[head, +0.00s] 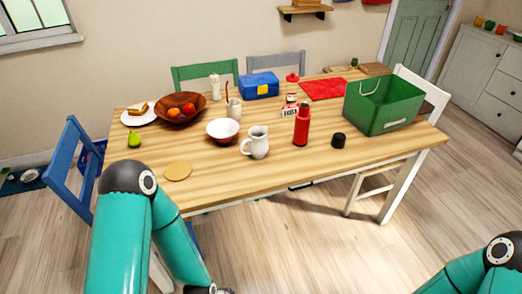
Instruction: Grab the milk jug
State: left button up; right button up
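A white milk jug (258,143) stands upright near the front edge of the wooden table (215,160), about midway along it. Its handle points to the left. Both of my arms are apart from it: my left arm rises in front of the table's left end, with its elbow near the table edge and the forearm running down out of the picture. Only part of my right arm shows at the bottom right. Neither gripper's fingers can be seen.
Near the jug are a white and red bowl (222,130), a red bottle (302,126), a black cup-like object (338,140) and a round tan mat (178,171). A green crate (385,112) stands at the right. A blue chair (75,165) is at the left. The table before the jug is clear.

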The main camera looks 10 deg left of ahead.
aim_at(258, 145)
jog(key=u, duration=0.1)
jog(key=i, duration=0.9)
jog(key=z, duration=0.1)
